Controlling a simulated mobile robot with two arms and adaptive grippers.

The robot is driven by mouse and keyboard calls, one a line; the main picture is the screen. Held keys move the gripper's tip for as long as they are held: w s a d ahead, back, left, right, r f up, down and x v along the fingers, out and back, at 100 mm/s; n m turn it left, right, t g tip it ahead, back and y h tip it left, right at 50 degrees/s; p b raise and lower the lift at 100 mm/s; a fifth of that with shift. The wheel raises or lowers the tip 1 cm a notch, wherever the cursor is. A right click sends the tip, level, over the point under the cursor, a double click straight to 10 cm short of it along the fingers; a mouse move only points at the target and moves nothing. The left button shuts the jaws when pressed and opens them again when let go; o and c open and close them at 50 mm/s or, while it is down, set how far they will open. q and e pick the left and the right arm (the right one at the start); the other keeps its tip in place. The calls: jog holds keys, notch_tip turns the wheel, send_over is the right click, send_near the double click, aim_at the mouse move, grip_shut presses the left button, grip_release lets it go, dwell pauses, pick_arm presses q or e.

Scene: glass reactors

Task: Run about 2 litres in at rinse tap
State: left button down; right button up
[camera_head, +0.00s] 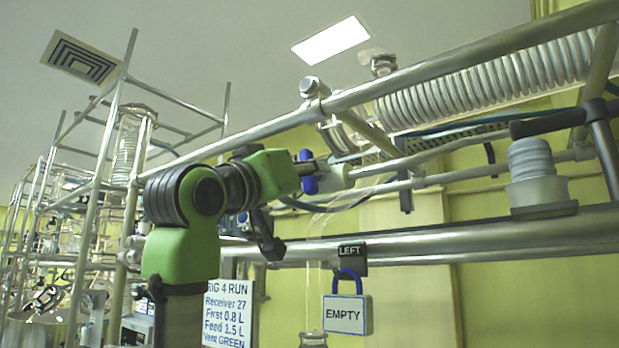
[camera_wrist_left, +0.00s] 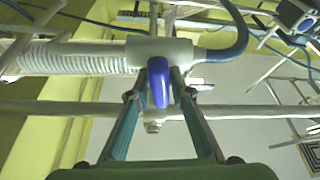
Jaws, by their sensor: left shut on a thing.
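A tap with a blue handle (camera_head: 309,172) and a white body (camera_head: 337,176) sits on the rig's pipework. In the left wrist view the blue handle (camera_wrist_left: 158,82) hangs down from a white fitting (camera_wrist_left: 165,48). My left gripper (camera_wrist_left: 158,78) has a finger on each side of this handle and is shut on it. In the head view my left gripper (camera_head: 305,170) reaches the handle from the left. No label names this tap, and no water level can be read. My right gripper is not in view.
Thick metal rails (camera_head: 450,240) cross in front. A ribbed coil (camera_head: 490,80) lies above right. A padlock tag reading EMPTY (camera_head: 347,314) hangs under a LEFT plate (camera_head: 351,252). A RIG 4 RUN sign (camera_head: 227,312) stands lower left. Clear glass (camera_head: 313,338) shows at the bottom.

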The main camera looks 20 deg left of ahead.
pick_arm(q)
jog(key=shift+f+m+g+h, duration=0.1)
jog(key=shift+m+g+h, duration=0.2)
jog(key=shift+m+h, duration=0.7)
jog(key=shift+m+y, duration=0.3)
jog(key=shift+m, duration=0.2)
jog(key=c, duration=2)
grip_release()
jog(key=shift+o, duration=0.2)
jog(key=shift+s, duration=0.15)
jog(key=v, duration=1.1)
jog(key=shift+s+a+f, duration=0.2)
jog(key=shift+s, duration=0.1)
